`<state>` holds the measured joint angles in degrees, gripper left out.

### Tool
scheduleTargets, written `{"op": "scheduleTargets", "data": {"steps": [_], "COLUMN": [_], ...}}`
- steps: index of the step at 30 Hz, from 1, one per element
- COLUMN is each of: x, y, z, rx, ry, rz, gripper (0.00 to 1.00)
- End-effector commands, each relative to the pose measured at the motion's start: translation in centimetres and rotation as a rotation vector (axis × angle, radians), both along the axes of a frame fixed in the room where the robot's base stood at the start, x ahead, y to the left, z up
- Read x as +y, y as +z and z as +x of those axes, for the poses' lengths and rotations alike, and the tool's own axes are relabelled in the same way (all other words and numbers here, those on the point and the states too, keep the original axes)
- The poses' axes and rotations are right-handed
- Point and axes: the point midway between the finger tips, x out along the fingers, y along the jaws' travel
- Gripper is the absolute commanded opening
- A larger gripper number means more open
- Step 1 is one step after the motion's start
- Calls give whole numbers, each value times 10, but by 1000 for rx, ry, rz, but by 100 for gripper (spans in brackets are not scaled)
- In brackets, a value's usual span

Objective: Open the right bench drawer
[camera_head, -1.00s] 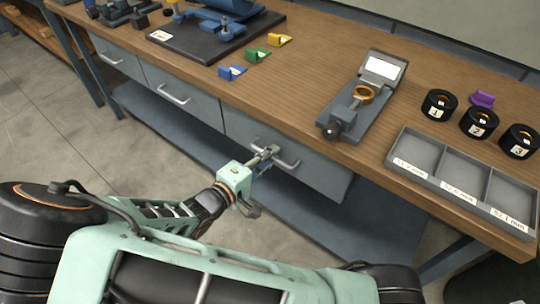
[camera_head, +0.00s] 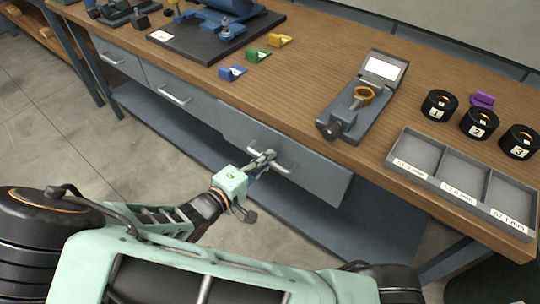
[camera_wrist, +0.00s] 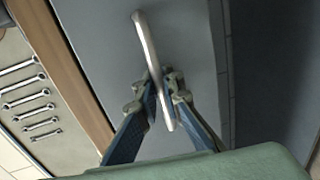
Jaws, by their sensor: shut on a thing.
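The right bench drawer (camera_head: 318,178) is a grey front under the wooden bench top, with a pale metal bar handle (camera_head: 287,166). My gripper (camera_head: 266,157) is shut on the left part of this handle in the head view. In the wrist view the handle (camera_wrist: 147,42) runs between my two blue-grey fingers (camera_wrist: 161,95), which close on it from both sides, in front of the grey drawer front (camera_wrist: 100,35). The inside of the drawer is hidden.
Two other shut drawers (camera_head: 195,103) lie to the left. On the bench top (camera_head: 310,75) are a measuring fixture (camera_head: 352,112), black numbered rings (camera_head: 479,122) and a grey labelled tray (camera_head: 432,150). A lower shelf (camera_head: 190,137) runs beneath. Several wrenches (camera_wrist: 28,95) show in the wrist view.

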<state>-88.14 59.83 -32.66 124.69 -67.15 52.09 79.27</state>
Motion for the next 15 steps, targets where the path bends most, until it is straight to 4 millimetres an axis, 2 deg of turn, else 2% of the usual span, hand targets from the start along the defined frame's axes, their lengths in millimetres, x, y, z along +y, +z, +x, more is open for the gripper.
{"op": "scheduleTargets", "data": {"steps": [15], "x": [57], "y": [0], "z": [-72], "rx": [0], "ry": [4], "rz": [3], "gripper": [0]}}
